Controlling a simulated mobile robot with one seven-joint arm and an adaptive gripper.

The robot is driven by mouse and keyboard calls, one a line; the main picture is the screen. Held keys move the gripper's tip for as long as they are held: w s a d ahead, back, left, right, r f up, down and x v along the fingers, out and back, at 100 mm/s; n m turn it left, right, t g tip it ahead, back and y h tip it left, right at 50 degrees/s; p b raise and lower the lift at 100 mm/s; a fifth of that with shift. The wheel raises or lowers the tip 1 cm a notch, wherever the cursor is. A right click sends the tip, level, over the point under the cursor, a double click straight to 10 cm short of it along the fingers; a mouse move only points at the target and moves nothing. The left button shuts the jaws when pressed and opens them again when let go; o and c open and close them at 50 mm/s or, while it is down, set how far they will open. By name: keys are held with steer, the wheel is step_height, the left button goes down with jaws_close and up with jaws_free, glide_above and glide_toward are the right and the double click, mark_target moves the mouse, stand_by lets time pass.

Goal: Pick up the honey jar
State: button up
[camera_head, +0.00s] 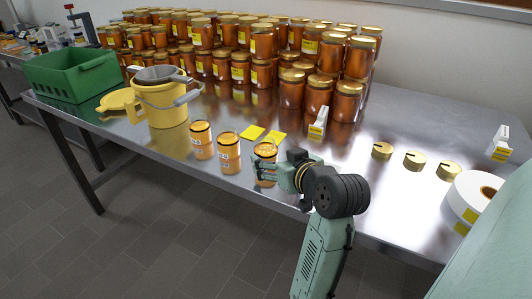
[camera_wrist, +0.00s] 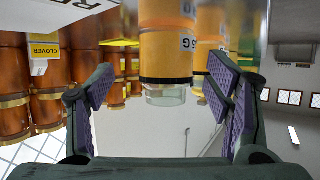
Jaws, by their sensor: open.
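Three small lidless honey jars stand in a row near the table's front edge: the left jar (camera_head: 201,141), the middle jar (camera_head: 228,153) and the right jar (camera_head: 265,152). My gripper (camera_head: 261,174) is low at the right jar, reaching in from the right. In the wrist view, which looks upside down, a honey jar (camera_wrist: 166,56) with a clear glass rim lies between my open fingers (camera_wrist: 160,88). Gaps show on both sides of it. Part of the right jar is hidden by my fingers in the head view.
Stacked lidded jars (camera_head: 240,68) fill the back of the steel table (camera_head: 345,195). A yellow bucket (camera_head: 165,105) and green crate (camera_head: 75,75) stand left. Yellow cards (camera_head: 252,133) lie behind the jars. Gold lids (camera_head: 382,150) and a white roll (camera_head: 474,195) lie right.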

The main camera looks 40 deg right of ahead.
mark_target(271, 157)
steer(key=x, duration=0.2)
steer(key=p+x, duration=0.1)
steer(key=shift+w+a+r, duration=0.1)
steer(key=shift+w+a, duration=0.15)
steer(key=shift+w, duration=0.3)
steer(key=shift+w+d, duration=0.15)
steer(key=shift+w, duration=0.2)
steer(key=c, duration=1.5)
